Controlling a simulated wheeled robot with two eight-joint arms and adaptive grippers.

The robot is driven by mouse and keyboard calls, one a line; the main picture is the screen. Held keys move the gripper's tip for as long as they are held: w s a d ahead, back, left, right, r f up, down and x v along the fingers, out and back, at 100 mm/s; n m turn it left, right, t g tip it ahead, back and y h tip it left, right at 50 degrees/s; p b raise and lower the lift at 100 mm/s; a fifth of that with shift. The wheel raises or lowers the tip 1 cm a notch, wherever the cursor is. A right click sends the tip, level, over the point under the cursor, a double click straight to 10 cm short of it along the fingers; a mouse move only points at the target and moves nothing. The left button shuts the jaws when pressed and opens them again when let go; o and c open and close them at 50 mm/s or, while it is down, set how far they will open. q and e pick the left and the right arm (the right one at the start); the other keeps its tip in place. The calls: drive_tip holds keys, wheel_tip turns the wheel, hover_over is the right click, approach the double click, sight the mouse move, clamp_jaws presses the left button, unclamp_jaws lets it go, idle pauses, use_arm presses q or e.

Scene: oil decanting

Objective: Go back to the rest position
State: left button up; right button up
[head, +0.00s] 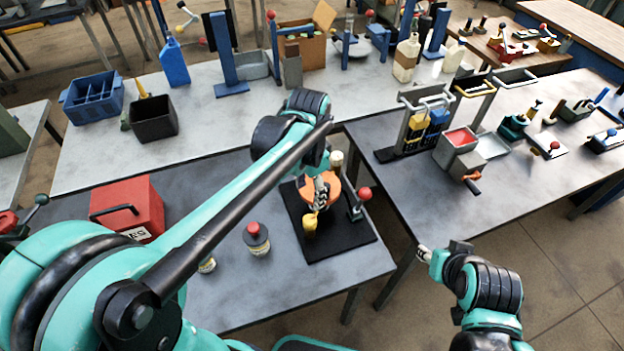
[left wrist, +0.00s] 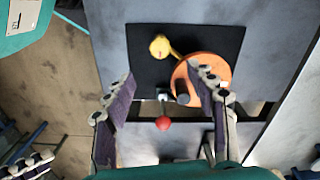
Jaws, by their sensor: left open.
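My left gripper (head: 318,195) is over the black mat (head: 345,240) on the near table, by an orange round part (head: 334,186). In the left wrist view my left gripper (left wrist: 167,82) is open, with its two fingers spread and nothing held between them. The orange part (left wrist: 215,65) shows partly behind one finger; whether they touch I cannot tell. A yellow cup-like part (left wrist: 160,47) and a red ball knob (left wrist: 163,124) also show there. My right gripper (head: 425,254) is at the lower right, beyond the table's edge; its jaws are too small to read.
A red box (head: 128,207) stands left on the near table. A dark bottle with a red cap (head: 256,239) stands left of the mat. The right table holds a rack (head: 415,125) and a red-topped grey box (head: 458,146). Open floor (head: 545,270) lies at lower right.

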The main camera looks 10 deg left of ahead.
use_arm(q)
drive_tip(key=shift+s, duration=0.1)
drive_tip(key=s+a+f+n+t+b, duration=0.5)
drive_tip(key=s+n+t, duration=0.2)
drive_tip(key=s+n, duration=0.1)
drive_tip(key=shift+s+f+n, duration=0.15)
drive_tip(key=shift+s+n, duration=0.15)
drive_tip(key=shift+s, duration=0.6)
drive_tip(key=shift+a, duration=0.1)
idle(1.4)
